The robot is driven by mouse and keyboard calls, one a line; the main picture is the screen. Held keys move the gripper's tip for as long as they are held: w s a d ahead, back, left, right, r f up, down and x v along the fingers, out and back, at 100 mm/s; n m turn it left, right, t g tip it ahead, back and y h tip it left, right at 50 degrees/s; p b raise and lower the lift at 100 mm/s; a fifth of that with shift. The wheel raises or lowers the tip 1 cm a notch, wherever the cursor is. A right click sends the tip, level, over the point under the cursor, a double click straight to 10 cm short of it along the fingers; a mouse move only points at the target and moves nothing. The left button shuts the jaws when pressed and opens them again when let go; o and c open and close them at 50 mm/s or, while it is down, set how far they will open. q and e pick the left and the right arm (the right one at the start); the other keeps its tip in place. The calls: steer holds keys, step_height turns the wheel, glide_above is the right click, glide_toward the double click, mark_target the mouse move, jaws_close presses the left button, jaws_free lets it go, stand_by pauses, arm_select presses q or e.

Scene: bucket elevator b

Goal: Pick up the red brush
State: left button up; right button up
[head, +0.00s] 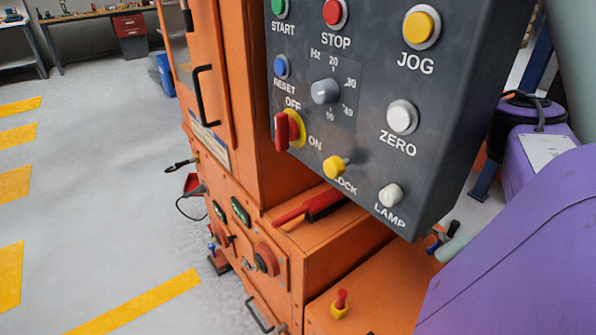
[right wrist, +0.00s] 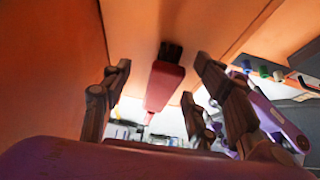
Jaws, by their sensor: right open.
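The red brush (head: 312,207) lies on an orange ledge (head: 330,233) below the grey control panel in the head view. It has a red handle pointing left and dark bristles toward the right, partly under the panel's lower edge. In the right wrist view, the brush's red handle (right wrist: 163,86) shows between the spread dark fingers of my right gripper (right wrist: 163,70). The fingers look apart from the handle, with gaps on both sides. I cannot make out the right gripper in the head view. My left gripper is not in view.
The control panel (head: 365,110) with buttons and knobs overhangs the ledge. An orange cabinet wall (head: 232,80) rises behind the brush. A red-topped yellow button (head: 340,303) stands on the lower orange surface. The floor at left is open.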

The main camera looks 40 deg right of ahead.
mark_target(314, 203)
steer(key=shift+s+a+f, duration=0.2)
steer(key=shift+s+f, duration=0.15)
steer(key=a+p, duration=0.1)
steer(key=a, duration=0.5)
steer(key=shift+w+a, duration=0.15)
steer(key=shift+w, duration=0.05)
steer(key=shift+w+a+f, duration=0.1)
steer(key=shift+w+a, duration=0.05)
steer(key=shift+a, duration=0.3)
steer(key=a, duration=0.3)
steer(key=a+p, duration=0.1)
steer(key=a, duration=0.1)
steer(key=shift+w+f, duration=0.15)
steer(key=shift+w, duration=0.1)
steer(key=shift+f, duration=0.35)
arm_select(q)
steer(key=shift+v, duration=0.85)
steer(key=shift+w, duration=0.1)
arm_select(e)
steer(key=shift+c, duration=0.2)
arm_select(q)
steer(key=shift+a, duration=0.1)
arm_select(e)
steer(key=c, duration=1.3)
steer(key=shift+c, duration=0.2)
